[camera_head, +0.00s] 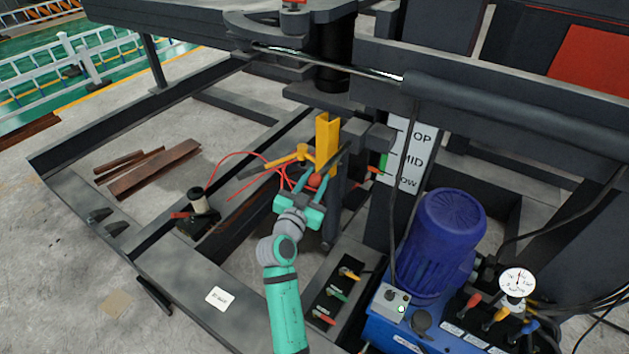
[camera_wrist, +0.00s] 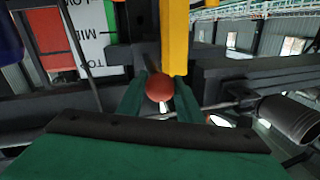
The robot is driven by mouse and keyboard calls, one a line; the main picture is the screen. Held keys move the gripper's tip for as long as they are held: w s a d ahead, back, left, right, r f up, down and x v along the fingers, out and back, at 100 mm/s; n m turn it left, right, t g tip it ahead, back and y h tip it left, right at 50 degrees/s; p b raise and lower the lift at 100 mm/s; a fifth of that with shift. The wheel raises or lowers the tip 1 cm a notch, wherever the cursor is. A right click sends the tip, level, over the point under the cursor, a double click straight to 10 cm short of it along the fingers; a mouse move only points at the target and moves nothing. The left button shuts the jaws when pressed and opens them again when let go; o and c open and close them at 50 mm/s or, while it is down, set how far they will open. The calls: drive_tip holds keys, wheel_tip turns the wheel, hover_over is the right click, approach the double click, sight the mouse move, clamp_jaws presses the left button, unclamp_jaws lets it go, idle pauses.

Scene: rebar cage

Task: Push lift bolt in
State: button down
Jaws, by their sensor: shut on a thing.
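My gripper (camera_head: 314,181) is at the middle of the frame, in front of the yellow upright bracket (camera_head: 327,142). Its two green fingers are shut on a red ball knob (camera_wrist: 159,87), which looks like the end of the lift bolt. In the wrist view the knob sits between the fingertips (camera_wrist: 160,92), just below the lower end of the yellow bracket (camera_wrist: 175,38).
A yellow hammer-like tool (camera_head: 292,158) and red hoses (camera_head: 233,157) are close left of my gripper. A white TOP/MID/LOW label (camera_head: 410,152) is to the right. A blue motor (camera_head: 440,240) and gauge (camera_head: 517,281) stand at lower right. Dark steel beams surround the area.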

drive_tip(key=c, duration=1.3)
unclamp_jaws()
drive_tip(key=shift+w+d, duration=0.1)
drive_tip(key=shift+d, duration=0.05)
drive_tip(key=v, duration=1.1)
drive_tip(key=shift+f, duration=0.1)
drive_tip(key=shift+w, duration=0.15)
